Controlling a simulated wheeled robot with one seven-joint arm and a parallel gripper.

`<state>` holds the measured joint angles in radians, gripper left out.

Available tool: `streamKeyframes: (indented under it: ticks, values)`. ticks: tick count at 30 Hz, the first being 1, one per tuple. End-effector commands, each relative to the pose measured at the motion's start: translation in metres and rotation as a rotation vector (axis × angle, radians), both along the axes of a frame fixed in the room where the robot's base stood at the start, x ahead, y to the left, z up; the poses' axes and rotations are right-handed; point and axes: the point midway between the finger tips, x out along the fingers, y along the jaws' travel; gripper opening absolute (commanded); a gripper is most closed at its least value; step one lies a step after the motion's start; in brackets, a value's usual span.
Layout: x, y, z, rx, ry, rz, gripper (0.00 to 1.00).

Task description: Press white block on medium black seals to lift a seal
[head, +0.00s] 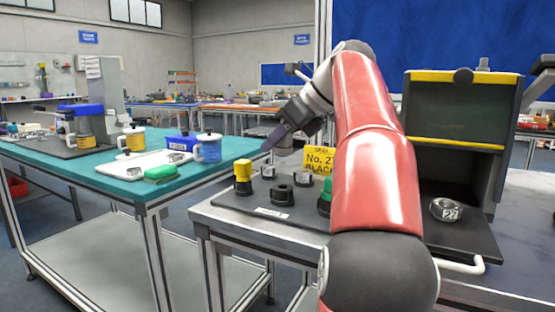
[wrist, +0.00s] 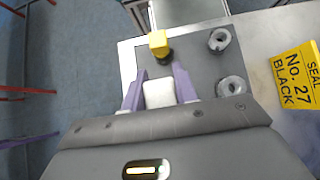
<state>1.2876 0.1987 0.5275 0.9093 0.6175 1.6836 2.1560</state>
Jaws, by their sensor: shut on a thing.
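My gripper (head: 268,145) is above the left end of a grey board on the near table. In the wrist view its two purple fingers (wrist: 159,92) are shut on a white block (wrist: 159,94). I cannot tell which hold the medium black seals. The block's underside and any seal there are hidden.
A yellow-topped black piece (head: 243,173) stands at the board's left end, close ahead of the fingers. A yellow "No. 27 BLACK" sign (head: 319,160) is behind the board. My arm partly covers a green-topped piece (head: 325,198). An open-fronted machine (head: 462,125) is at right.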

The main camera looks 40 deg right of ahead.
Motion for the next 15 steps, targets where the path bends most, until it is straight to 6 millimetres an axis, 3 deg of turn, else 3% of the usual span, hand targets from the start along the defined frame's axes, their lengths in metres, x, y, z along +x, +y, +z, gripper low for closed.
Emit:
streamKeyframes:
  ticks: [7,15]
  values:
    - [0.000,0.000,0.018,0.000,0.000,0.001,0.06]
    - [-0.001,-0.001,-0.009,0.001,0.002,-0.001,0.06]
